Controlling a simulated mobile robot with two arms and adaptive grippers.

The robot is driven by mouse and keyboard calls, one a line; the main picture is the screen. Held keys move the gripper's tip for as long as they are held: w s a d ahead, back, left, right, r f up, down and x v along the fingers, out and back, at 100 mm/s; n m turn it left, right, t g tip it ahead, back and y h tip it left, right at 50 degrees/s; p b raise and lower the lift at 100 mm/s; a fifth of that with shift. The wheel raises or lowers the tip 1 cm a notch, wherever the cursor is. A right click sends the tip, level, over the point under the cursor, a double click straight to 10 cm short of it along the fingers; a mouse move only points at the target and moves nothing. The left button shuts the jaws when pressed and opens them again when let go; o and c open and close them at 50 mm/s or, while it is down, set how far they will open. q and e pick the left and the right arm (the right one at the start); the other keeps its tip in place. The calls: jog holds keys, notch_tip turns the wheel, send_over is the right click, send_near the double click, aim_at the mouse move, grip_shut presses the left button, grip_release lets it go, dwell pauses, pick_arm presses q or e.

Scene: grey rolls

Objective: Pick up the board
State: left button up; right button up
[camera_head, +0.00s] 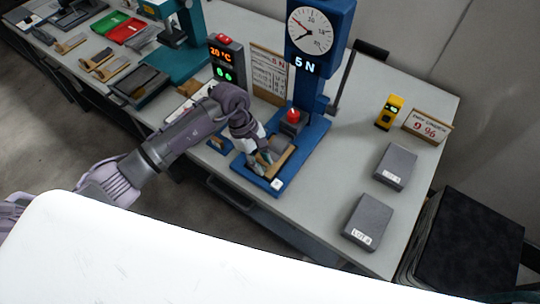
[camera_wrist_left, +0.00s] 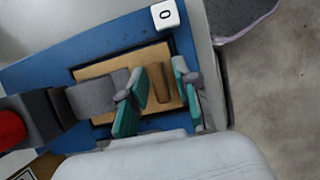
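The board (camera_wrist_left: 98,68) is a flat tan wooden piece with a brown raised grip (camera_wrist_left: 158,82). It lies in a dark-edged recess of the blue press base (camera_wrist_left: 40,70). In the head view a strip of the board (camera_head: 283,160) shows beside my gripper. My left gripper (camera_wrist_left: 156,97) is open, with one teal-padded finger on each side of the brown grip. Gaps seem to show between the pads and the grip; contact cannot be told. A grey press part covers some of the board in the wrist view. My right gripper is not in view.
A blue press column with a dial (camera_head: 311,30) and red button (camera_head: 293,116) stands behind. A white block marked 0 (camera_head: 277,184) sits on the base's corner. Two grey blocks (camera_head: 395,166) (camera_head: 366,222) and a yellow meter (camera_head: 389,112) stand on the right tabletop.

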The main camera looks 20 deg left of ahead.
pick_arm(q)
grip_shut()
jog(key=shift+r, duration=0.15)
